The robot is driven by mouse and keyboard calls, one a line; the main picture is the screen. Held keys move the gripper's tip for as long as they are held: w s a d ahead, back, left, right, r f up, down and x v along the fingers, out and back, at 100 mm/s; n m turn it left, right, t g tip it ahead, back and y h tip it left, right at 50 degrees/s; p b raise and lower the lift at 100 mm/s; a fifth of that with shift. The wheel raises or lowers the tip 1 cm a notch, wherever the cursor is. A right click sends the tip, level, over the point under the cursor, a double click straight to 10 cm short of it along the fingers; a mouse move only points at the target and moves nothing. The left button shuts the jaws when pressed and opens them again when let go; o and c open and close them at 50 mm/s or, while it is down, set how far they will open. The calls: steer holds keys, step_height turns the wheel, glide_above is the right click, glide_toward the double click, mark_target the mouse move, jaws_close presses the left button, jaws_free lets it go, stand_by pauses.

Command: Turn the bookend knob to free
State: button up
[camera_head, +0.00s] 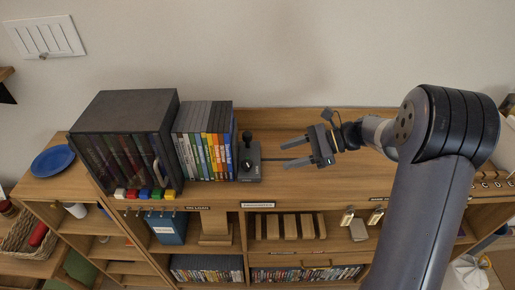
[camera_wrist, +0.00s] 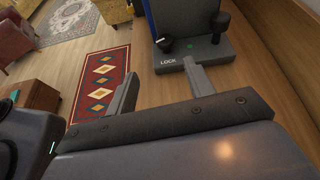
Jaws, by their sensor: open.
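The grey bookend (camera_head: 249,174) stands upright at the right end of the row of cases on the shelf top. In the wrist view its grey body (camera_wrist: 207,47) carries a small black knob (camera_wrist: 165,45) with a pale mark, beside the word LOCK. A larger black handle (camera_wrist: 222,20) sticks out near it; its ball top (camera_head: 247,135) shows in the head view. My gripper (camera_head: 286,154) is open and empty, to the right of the bookend, with both fingers pointing at it. In the wrist view the fingertips (camera_wrist: 160,68) are apart, short of the knob.
Upright cases (camera_head: 205,160) stand against the bookend's left side. A dark box (camera_head: 120,130) of cases stands further left, with coloured buttons in front. A blue plate (camera_head: 53,160) lies at the far left. The wooden top (camera_head: 285,180) around my gripper is clear; the wall is behind.

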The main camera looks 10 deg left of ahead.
mark_target(250, 163)
steer(key=shift+w+a+m, duration=0.15)
steer(key=shift+w+m, duration=0.25)
steer(key=shift+m, duration=0.2)
steer(key=p+x, duration=0.2)
steer(key=x, duration=0.8)
steer(key=shift+s+a, duration=0.1)
steer(key=shift+a, duration=0.25)
steer(key=shift+c, duration=0.2)
